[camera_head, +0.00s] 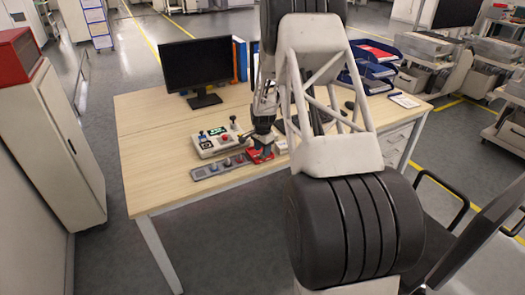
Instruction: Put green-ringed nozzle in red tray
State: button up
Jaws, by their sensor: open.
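The red tray (257,157) is small and lies near the front edge of the wooden desk, right of a grey strip. My gripper (264,146) points down directly over the tray, partly covering it; its jaws are open. The fingertips are too small to tell whether they touch anything. The grey strip (208,172) carries several small upright pieces that may be nozzles. I cannot make out a green ring on any of them, so the green-ringed nozzle cannot be picked out. Anything inside the tray is hidden or too small to see.
A light control box (207,150) with buttons and a red knob stands behind the strip. A monitor (197,66) stands farther back. Blue letter trays (372,70) and a clipboard (405,100) are at the right. The desk's left part (150,150) is clear.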

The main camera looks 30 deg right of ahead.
notch_tip(320, 180, up, 12)
jog(key=shift+f, duration=0.2)
dwell(0.4)
jog(key=shift+r, duration=0.1)
dwell(0.4)
